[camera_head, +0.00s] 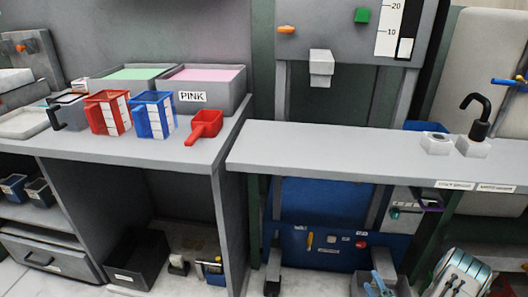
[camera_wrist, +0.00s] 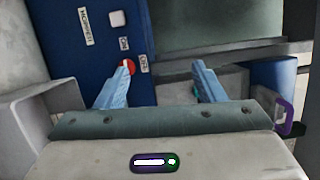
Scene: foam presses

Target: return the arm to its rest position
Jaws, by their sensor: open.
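My gripper (camera_wrist: 163,66) shows in the wrist view with its two pale blue fingers spread apart. Nothing is between them. The blue panel (camera_wrist: 82,55) with a HOPPER label is beyond the fingers. The left fingertip overlaps a red button (camera_wrist: 128,66) on it in the picture; I cannot tell whether they touch. In the head view the same kind of blue panel (camera_head: 300,245) is low under the right counter, with its red button (camera_head: 361,244).
The right counter (camera_head: 330,150) is mostly clear, with a black tap (camera_head: 480,115) at its right. The left counter (camera_head: 180,150) bears red and blue containers, a red scoop (camera_head: 205,125) and a PINK bin (camera_head: 225,95). A purple handle (camera_wrist: 290,120) is close right of my gripper.

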